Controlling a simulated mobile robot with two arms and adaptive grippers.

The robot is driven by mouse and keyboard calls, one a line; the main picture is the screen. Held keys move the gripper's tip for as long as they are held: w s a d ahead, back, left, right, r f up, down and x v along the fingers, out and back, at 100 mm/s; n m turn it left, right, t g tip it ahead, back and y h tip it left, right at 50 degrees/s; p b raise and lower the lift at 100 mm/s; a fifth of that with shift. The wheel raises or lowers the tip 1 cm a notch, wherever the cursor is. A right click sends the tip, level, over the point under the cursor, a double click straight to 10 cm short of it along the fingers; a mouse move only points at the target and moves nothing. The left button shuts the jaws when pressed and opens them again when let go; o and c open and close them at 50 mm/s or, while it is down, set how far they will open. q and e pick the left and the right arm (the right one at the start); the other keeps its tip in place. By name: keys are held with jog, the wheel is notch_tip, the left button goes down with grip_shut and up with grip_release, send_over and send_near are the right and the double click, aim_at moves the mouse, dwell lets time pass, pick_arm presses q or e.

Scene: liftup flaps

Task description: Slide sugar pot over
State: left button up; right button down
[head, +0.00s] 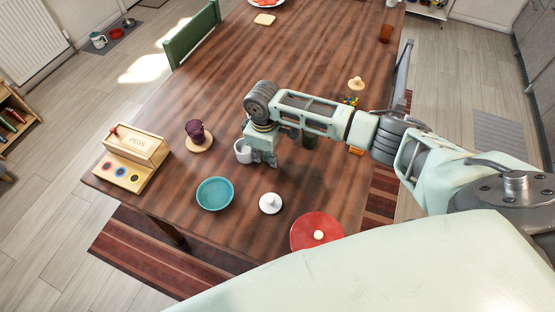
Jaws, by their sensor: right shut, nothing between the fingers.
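A small white pot (243,152), open at the top, stands on the wooden table; it looks like the sugar pot, though no label shows. My right gripper (265,162) is shut and empty, pointing down just right of the pot. The fingers are close against its side; I cannot tell whether they touch. A white lid with a knob (270,203) lies on the table in front of the gripper. My left gripper is not in view.
A teal bowl (214,194), a purple cup (196,134) on a round wooden coaster and a pegs box (136,150) stand to the left. A red disc with a pale knob (318,232) lies at the near edge. A dark green thing is partly hidden behind my right arm.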

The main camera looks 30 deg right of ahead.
aim_at(246, 151)
jog(key=w+a+b, duration=0.1)
jog(key=w+a, duration=0.1)
jog(key=w+a+b, duration=0.1)
jog(key=w+a, duration=0.1)
jog(key=shift+w+a, duration=0.15)
jog(key=shift+w, duration=0.15)
jog(key=shift+w+a, duration=0.15)
jog(key=shift+a, duration=0.05)
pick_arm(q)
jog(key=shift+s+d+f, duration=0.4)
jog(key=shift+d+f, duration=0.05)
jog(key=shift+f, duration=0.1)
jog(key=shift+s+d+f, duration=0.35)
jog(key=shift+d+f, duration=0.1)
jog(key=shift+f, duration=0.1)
pick_arm(e)
jog(key=shift+d+r, duration=0.1)
jog(key=shift+d, duration=0.05)
